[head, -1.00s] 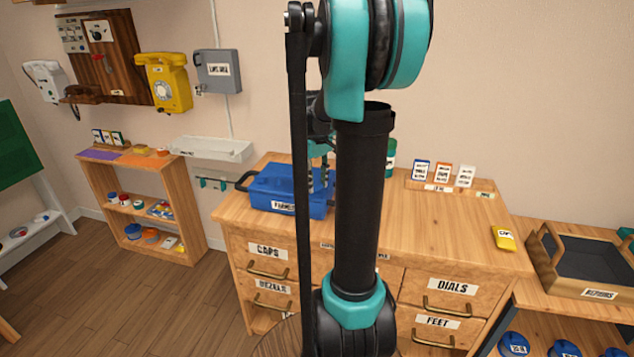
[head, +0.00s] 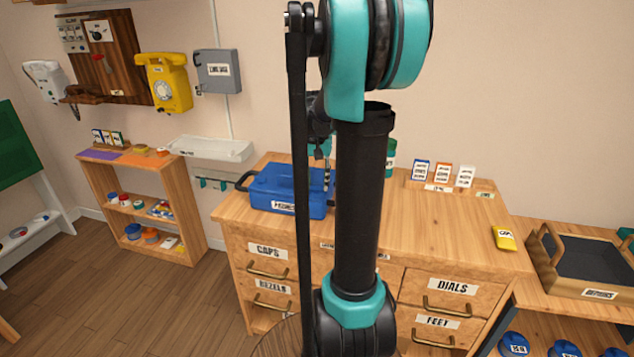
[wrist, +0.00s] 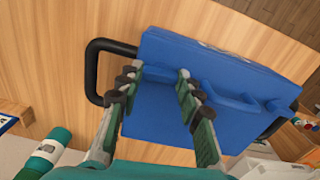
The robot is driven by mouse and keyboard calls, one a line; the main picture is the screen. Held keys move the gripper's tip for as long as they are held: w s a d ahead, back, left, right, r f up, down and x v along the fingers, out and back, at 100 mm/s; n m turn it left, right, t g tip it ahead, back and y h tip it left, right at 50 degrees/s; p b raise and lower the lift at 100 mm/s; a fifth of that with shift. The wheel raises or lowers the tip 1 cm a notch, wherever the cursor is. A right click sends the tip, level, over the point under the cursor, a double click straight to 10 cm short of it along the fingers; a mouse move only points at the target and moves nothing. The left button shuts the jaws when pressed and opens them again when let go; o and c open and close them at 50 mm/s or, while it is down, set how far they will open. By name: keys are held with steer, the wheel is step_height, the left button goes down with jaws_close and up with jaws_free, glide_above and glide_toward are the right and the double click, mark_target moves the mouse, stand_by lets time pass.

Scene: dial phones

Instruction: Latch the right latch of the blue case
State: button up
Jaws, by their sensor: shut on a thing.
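The blue case (head: 275,190) sits on the left part of the wooden cabinet top, lid down, with a white label on its front. In the wrist view the case (wrist: 225,70) fills the middle, with a black handle (wrist: 93,75) at each end. My gripper (wrist: 157,76) is over the case's edge near the left handle in that view, its fingers apart with a blue part of the case between them. It holds that part; whether this is the right latch is hard to tell. In the head view my gripper (head: 326,180) is at the case's right end, partly behind my arm.
A green jar (head: 390,158) stands behind my arm. Several cards (head: 442,173) stand at the back right, and a yellow packet (head: 503,238) lies at the right. The cabinet top between is clear. A wooden tray (head: 598,293) is further right.

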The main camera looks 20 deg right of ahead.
steer(key=shift+m, duration=0.6)
steer(key=o, duration=1.2)
steer(key=shift+c, duration=0.2)
step_height(320, 180, up, 12)
steer(key=s+a+f+n+t, duration=0.1)
steer(key=s+a+f+n, duration=0.1)
steer(key=s+a+f, duration=0.2)
steer(key=s+a+f+n+t, duration=0.1)
steer(key=s+a+f+n, duration=0.2)
steer(key=s+f, duration=0.5)
steer(key=s+a+f+n+t, duration=0.2)
steer(key=s+a+f, duration=0.2)
steer(key=s+f, duration=0.3)
step_height(320, 180, down, 3)
steer(key=shift+a+r, duration=0.1)
steer(key=shift+a, duration=0.25)
